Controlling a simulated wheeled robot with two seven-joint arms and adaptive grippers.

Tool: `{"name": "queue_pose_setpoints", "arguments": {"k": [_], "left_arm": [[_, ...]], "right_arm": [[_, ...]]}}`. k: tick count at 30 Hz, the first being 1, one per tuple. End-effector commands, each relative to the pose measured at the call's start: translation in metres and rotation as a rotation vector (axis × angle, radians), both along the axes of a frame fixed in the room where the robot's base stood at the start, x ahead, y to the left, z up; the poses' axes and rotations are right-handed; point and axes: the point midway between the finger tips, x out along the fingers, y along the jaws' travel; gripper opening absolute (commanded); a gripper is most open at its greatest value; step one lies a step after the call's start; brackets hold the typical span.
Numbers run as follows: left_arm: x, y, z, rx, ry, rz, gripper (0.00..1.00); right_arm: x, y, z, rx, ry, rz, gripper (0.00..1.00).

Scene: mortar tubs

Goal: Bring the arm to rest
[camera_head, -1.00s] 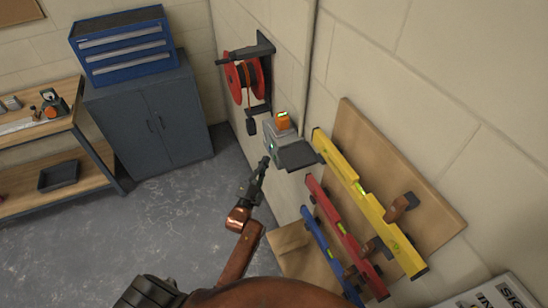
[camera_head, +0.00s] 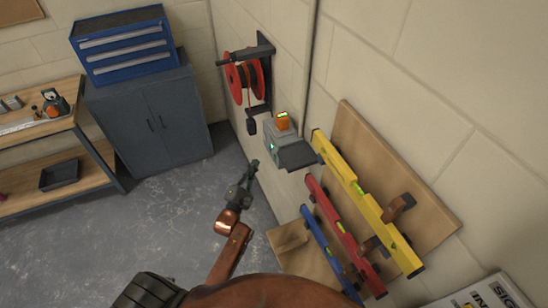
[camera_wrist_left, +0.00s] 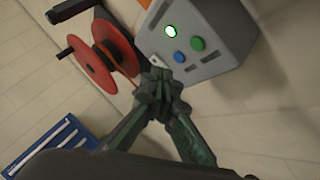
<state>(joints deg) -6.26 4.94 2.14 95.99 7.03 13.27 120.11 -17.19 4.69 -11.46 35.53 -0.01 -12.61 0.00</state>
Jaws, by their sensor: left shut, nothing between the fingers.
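My left gripper (camera_head: 252,167) is shut and empty. In the head view it is in front of the wall, below and left of a grey wall box (camera_head: 273,139), with a visible gap between them in the picture. In the left wrist view the closed fingertips (camera_wrist_left: 158,85) show in front of the grey box (camera_wrist_left: 213,28), which has a lit white-green button, a blue button and a green button. I cannot tell the exact distance from fingertips to box. My left arm comes up from the bottom of the head view. My right gripper is not in view.
A red cable reel (camera_head: 240,80) hangs on the wall above the box. A board (camera_head: 345,125) holds yellow, red and blue levels at right. A grey cabinet (camera_head: 155,120) and a workbench (camera_head: 45,128) stand at left. The floor (camera_head: 110,235) between is clear.

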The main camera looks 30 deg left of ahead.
Motion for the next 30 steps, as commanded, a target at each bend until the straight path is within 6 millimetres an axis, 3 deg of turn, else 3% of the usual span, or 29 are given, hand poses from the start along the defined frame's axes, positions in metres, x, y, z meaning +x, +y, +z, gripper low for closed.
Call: {"name": "queue_pose_setpoints", "arguments": {"k": [11,14,17,23,30], "left_arm": [[0.0,0.0,-0.001,0.002,0.002,0.0,0.0],[0.0,-0.001,-0.018,0.031,0.034,0.006,0.0],[-0.003,-0.004,-0.062,0.118,0.115,0.015,0.0],[-0.03,-0.015,-0.201,0.429,0.378,-0.001,0.0],[-0.101,-0.029,-0.362,0.828,0.67,-0.131,0.0]], "right_arm": [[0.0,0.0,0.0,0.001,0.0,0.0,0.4],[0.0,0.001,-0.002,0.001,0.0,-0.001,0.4],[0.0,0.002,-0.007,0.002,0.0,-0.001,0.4],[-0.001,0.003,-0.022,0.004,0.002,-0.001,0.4],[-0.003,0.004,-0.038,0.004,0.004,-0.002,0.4]]}}
